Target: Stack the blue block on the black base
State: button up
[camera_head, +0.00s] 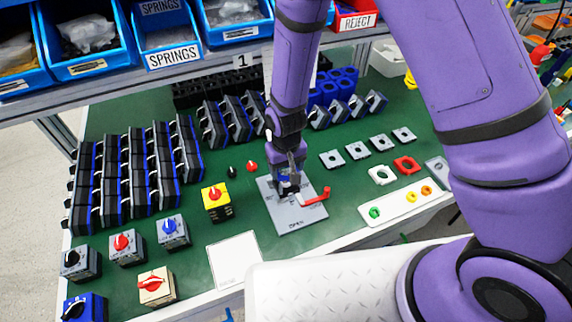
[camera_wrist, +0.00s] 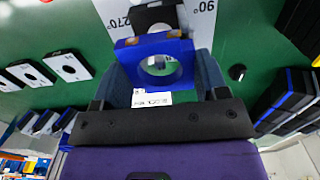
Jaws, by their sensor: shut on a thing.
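The blue block (camera_wrist: 140,56), square with a round hole, is held between the two fingers of my gripper (camera_wrist: 156,44) in the wrist view. The black base (camera_wrist: 153,16) shows just beyond the block, on the light grey plate marked with degrees. Whether block and base touch, I cannot tell. In the head view my gripper (camera_head: 289,184) points down over the grey plate (camera_head: 296,218). There the fingers and arm mostly hide the block and the base.
A red handle (camera_head: 317,197) sticks out at the plate's right side. A yellow switch box (camera_head: 216,202) stands to the left. Rows of black modules (camera_head: 137,165) fill the left; several grey square plates (camera_head: 356,150) lie to the right. A white card (camera_head: 235,258) lies in front.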

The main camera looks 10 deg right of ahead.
jog(key=shift+f, duration=0.65)
jog(key=o, duration=1)
notch_tip(320, 180, up, 11)
jog(key=s+d+r+m+t, duration=0.1)
jog(key=d+r, duration=0.4)
jog(key=r, duration=0.3)
jog(key=s+d+r+t+y, duration=0.1)
jog(key=d+r, duration=0.3)
jog(key=r, duration=0.3)
jog(key=s+d+r+m+t, duration=0.1)
jog(key=d+r, duration=0.4)
jog(key=r, duration=0.3)
jog(key=s+d+r+t, duration=0.1)
jog(key=s+d+r, duration=0.4)
jog(key=s, duration=0.2)
jog(key=s+d+r+m+t+h, duration=0.1)
jog(key=s+d+r, duration=0.4)
jog(key=s, duration=0.3)
jog(key=shift+s+d, duration=0.3)
